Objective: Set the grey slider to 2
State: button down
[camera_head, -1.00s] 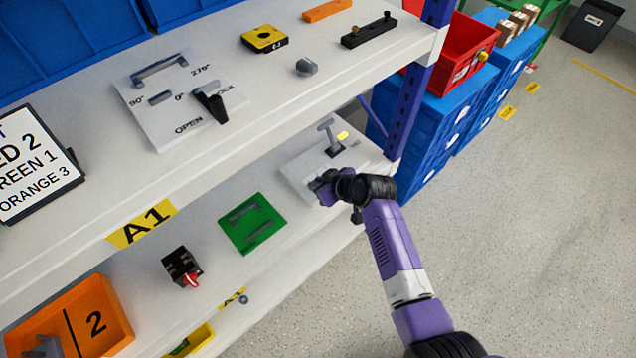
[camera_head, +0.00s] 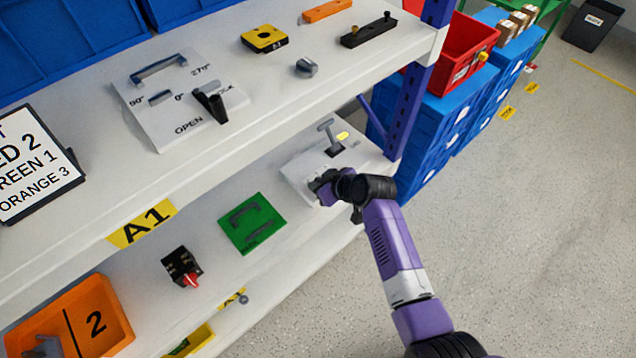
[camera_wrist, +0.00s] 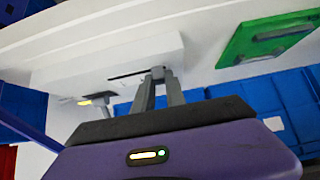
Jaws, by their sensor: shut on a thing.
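A white panel (camera_head: 303,161) lies on the lower shelf, and it also shows in the wrist view (camera_wrist: 85,68). My gripper (camera_head: 318,183) is at the panel's near edge. In the wrist view, my gripper (camera_wrist: 158,80) has its two fingers close together at the end of a dark slot (camera_wrist: 126,75) in the panel. They are shut on a small grey piece, the grey slider (camera_wrist: 158,71), mostly hidden between the fingertips. Scale marks beside the slot cannot be read.
A grey lever (camera_head: 328,131) and a yellow patch (camera_head: 343,135) are at the panel's far end. A green plate with handles (camera_head: 252,223) lies to the left. A purple shelf post (camera_head: 408,112) stands to the right.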

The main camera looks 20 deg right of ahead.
jog(key=shift+w+d+b, duration=0.3)
jog(key=shift+d+b, duration=0.05)
jog(key=shift+d, duration=0.5)
jog(key=shift+w+d+b, duration=0.25)
jog(key=shift+d+b, duration=0.1)
jog(key=shift+d, duration=0.5)
jog(key=c, duration=1.4)
grip_release()
jog(key=shift+o, duration=0.2)
jog(key=p+v, duration=0.1)
jog(key=v, duration=0.6)
jog(key=shift+s+r, duration=0.3)
jog(key=shift+d, duration=0.1)
